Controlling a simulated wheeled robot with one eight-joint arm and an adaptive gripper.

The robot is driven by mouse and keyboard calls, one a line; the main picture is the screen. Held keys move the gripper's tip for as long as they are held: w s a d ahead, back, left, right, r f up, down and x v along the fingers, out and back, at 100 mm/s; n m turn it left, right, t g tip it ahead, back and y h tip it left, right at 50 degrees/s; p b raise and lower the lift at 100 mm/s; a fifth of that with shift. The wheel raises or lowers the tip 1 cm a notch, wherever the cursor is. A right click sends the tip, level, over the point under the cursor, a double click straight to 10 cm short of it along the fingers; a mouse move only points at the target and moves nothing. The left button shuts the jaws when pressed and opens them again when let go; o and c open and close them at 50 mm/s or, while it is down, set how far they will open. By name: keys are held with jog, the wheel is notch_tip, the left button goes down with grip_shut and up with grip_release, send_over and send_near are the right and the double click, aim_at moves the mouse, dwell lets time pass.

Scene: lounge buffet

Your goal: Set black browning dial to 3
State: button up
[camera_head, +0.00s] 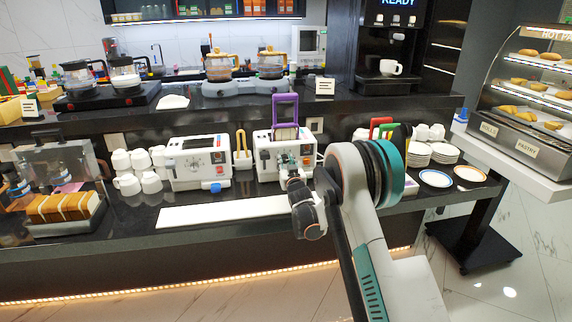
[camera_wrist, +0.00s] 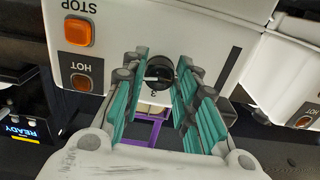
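The black dial (camera_wrist: 159,72) is on the front of a white toaster (camera_wrist: 215,32), which also shows in the head view (camera_head: 266,160). The wrist view is upside down. A small mark that looks like a 3 (camera_wrist: 154,92) sits beside the dial. My gripper (camera_wrist: 160,68) has its green fingers on either side of the dial, apart from each other. They look open around it, and I cannot tell whether they touch it. In the head view my gripper (camera_head: 291,160) is at the toaster's front and hides the dial. The dial's exact pointer direction is unclear.
Orange STOP (camera_wrist: 78,31) and HOT (camera_wrist: 82,82) buttons are beside the dial. A purple rack (camera_head: 285,99) stands up from the toaster. A second white toaster (camera_head: 199,163) is to its left. A long white board (camera_head: 222,211) lies in front. White plates (camera_head: 417,152) are to the right.

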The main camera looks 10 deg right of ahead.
jog(key=shift+n, duration=0.4)
jog(key=n, duration=0.3)
jog(key=shift+n, duration=0.3)
jog(key=n, duration=0.3)
jog(key=shift+d+n, duration=0.1)
jog(key=shift+n, duration=0.2)
jog(key=n, duration=0.4)
jog(key=shift+n, duration=1.9)
jog(key=shift+c, duration=0.3)
